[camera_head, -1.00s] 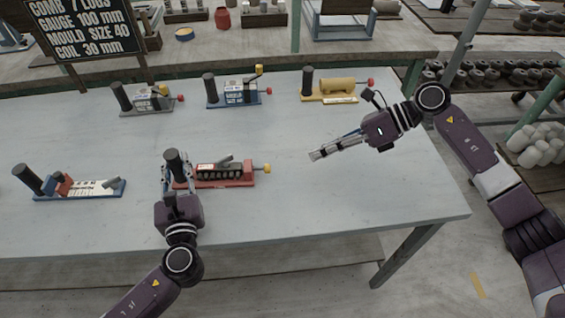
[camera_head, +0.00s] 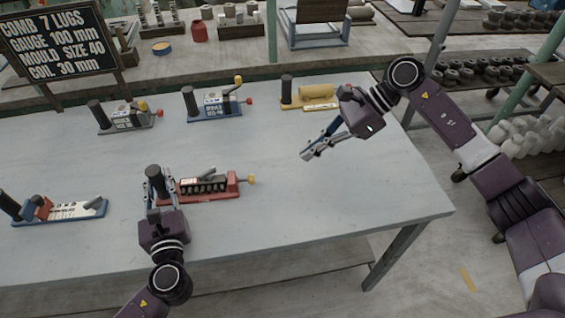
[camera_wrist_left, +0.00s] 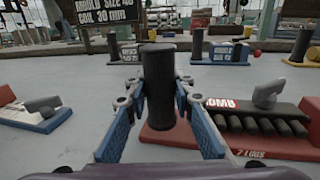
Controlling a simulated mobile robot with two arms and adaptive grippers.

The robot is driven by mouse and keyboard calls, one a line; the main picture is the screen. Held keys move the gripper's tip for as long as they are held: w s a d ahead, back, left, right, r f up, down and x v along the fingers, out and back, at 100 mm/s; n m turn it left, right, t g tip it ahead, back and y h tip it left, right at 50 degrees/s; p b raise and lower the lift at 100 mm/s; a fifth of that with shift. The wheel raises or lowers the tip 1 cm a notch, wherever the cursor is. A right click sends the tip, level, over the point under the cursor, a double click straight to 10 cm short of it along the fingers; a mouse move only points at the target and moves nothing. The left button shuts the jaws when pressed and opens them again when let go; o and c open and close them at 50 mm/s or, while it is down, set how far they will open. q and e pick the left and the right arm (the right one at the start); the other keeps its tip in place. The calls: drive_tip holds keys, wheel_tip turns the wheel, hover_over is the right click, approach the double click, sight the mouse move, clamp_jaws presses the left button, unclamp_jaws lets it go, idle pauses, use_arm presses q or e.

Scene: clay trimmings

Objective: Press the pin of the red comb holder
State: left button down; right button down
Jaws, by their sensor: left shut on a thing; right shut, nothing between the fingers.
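The red comb holder (camera_head: 212,196) lies on the table in the head view, with a dark comb, a grey lever on top and a yellow pin (camera_head: 251,180) at its right end. It also shows in the left wrist view (camera_wrist_left: 280,147). My left gripper (camera_head: 157,184) is shut on the black upright handle (camera_wrist_left: 159,85) at the holder's left end, a finger on each side. My right gripper (camera_head: 307,156) is shut and empty, above the table to the upper right of the yellow pin and apart from it. The pin is out of view in the left wrist view.
A blue-based holder (camera_head: 62,212) lies at the left. A grey holder (camera_head: 124,116), a blue holder (camera_head: 214,106) and a yellow holder (camera_head: 309,102) stand along the far side. A black sign (camera_head: 62,38) stands behind. The table (camera_head: 330,215) is clear right of the red holder.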

sight(252, 176)
drive_tip(key=x, duration=1)
drive_tip(key=shift+s+a+r, duration=0.1)
drive_tip(key=shift+a+r, duration=0.1)
drive_tip(key=shift+a, duration=1.6)
drive_tip(key=shift+s+a, duration=0.15)
drive_tip(key=shift+a, duration=1.35)
use_arm(q)
drive_tip(key=shift+d, duration=0.1)
use_arm(e)
drive_tip(key=shift+d, duration=0.55)
drive_tip(key=d, duration=0.3)
drive_tip(key=shift+w+d, duration=0.15)
drive_tip(key=shift+w, duration=0.05)
drive_tip(key=v, duration=1)
